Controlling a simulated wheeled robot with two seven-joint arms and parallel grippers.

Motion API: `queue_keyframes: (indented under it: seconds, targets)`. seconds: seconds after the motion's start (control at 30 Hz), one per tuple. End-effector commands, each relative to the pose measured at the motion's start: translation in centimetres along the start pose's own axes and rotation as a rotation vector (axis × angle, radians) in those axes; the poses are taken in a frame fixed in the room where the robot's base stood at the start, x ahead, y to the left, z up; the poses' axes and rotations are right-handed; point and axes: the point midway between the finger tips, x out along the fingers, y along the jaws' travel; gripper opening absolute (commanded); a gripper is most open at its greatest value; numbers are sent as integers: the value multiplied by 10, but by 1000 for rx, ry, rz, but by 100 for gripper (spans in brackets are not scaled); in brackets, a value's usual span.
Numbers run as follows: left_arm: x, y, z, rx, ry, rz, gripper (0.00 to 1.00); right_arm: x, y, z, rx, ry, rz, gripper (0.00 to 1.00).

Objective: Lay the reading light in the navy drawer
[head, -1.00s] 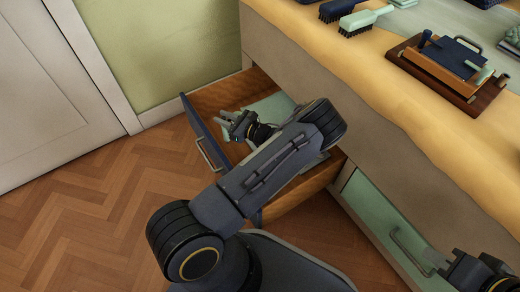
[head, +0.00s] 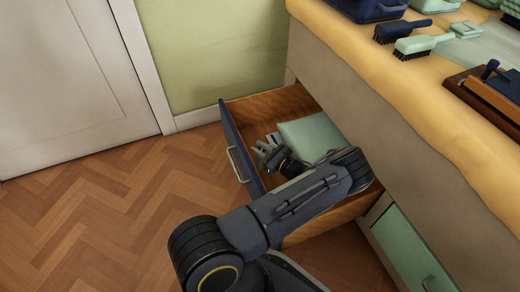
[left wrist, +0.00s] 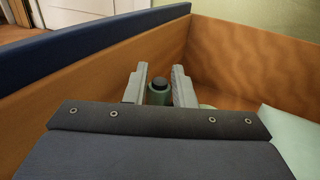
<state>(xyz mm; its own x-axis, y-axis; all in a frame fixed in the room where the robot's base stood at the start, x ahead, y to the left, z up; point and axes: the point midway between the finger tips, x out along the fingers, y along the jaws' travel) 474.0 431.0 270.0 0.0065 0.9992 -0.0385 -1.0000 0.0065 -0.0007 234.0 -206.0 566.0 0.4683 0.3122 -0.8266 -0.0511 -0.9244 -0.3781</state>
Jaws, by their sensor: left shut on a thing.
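The navy drawer (head: 236,150) is pulled open; its front is navy and its inside is orange-brown wood. It also shows in the left wrist view (left wrist: 90,40), navy front at the left. My left gripper (head: 266,150) is inside the drawer's outline, near the navy front. In the left wrist view its two pale fingers (left wrist: 158,84) are shut on the reading light (left wrist: 158,93), a green cylinder with a dark cap. Most of the light is hidden by my wrist, and I cannot tell whether it touches the drawer floor. My right gripper is out of view.
A pale green folded item (head: 310,133) lies in the drawer beside my gripper, and also shows in the wrist view (left wrist: 292,135). A green drawer (head: 405,245) is below right. Brushes (head: 420,44) and a wooden tray (head: 458,82) stand on the yellow-covered top.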

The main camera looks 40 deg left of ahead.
Motion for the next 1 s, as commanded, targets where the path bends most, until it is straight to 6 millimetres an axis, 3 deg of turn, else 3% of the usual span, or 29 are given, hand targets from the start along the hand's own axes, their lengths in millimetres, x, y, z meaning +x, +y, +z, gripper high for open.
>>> queue_keyframes:
  seconds: [0.1,0.13,0.3,0.6,1.0]
  targets:
    - [0,0,-3,1,0,0,0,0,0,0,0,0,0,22]
    - [0,0,-3,1,0,0,26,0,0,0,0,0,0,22]
    - [0,0,-2,0,0,0,44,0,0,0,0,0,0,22]
    - [-2,0,2,0,0,-1,44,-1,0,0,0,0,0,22]
    - [-63,0,2,1,0,-2,44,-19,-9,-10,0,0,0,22]
